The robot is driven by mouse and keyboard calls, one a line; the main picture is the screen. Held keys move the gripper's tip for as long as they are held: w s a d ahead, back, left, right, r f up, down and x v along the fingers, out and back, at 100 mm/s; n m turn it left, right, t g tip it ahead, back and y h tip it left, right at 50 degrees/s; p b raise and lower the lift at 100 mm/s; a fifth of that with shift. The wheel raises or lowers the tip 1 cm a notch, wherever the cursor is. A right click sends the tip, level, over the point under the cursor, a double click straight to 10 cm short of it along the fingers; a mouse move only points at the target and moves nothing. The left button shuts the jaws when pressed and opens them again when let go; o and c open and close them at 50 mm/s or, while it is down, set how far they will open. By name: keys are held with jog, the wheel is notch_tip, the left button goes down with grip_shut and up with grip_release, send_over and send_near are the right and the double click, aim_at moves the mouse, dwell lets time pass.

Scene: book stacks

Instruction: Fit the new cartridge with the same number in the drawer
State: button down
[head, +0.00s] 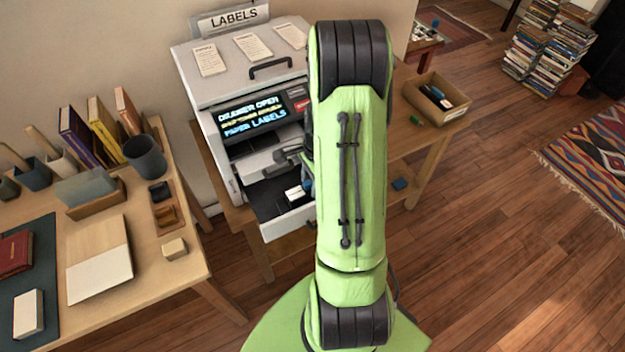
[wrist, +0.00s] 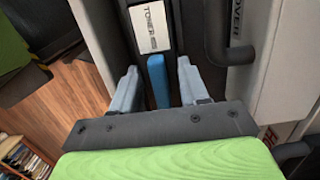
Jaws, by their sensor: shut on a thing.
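The label printer (head: 235,75) has its drawer (head: 290,222) pulled out at the front. Its screen (head: 250,115) reads "DRAWER OPEN", with "PAPER LABELS" below. A dark cartridge with a white label (head: 293,193) shows at the drawer, partly hidden by my arm. In the wrist view, a dark cartridge has a white label (wrist: 152,27) reading "TONER"; the smaller print is too small to read. My gripper (wrist: 157,70) is shut on this cartridge, with its blue tab (wrist: 158,82) between the fingers. In the head view my arm hides most of the gripper.
An open box (head: 437,108) with dark and blue items stands at the right of the printer table. A green piece (head: 415,120) lies beside it, and a blue piece (head: 400,184) lies lower. A dark handle (wrist: 228,45) is close right of the fingers. A left desk (head: 185,250) holds books and cups.

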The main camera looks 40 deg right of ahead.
jog(key=shift+f+b, duration=0.8)
jog(key=shift+f, duration=0.3)
jog(key=shift+c, duration=2.4)
grip_release()
notch_tip(320, 180, up, 16)
jog(key=d+p, duration=0.1)
jog(key=p, duration=0.4)
jog(key=shift+s+d, duration=0.25)
jog(key=shift+d, duration=0.15)
jog(key=shift+f, duration=0.15)
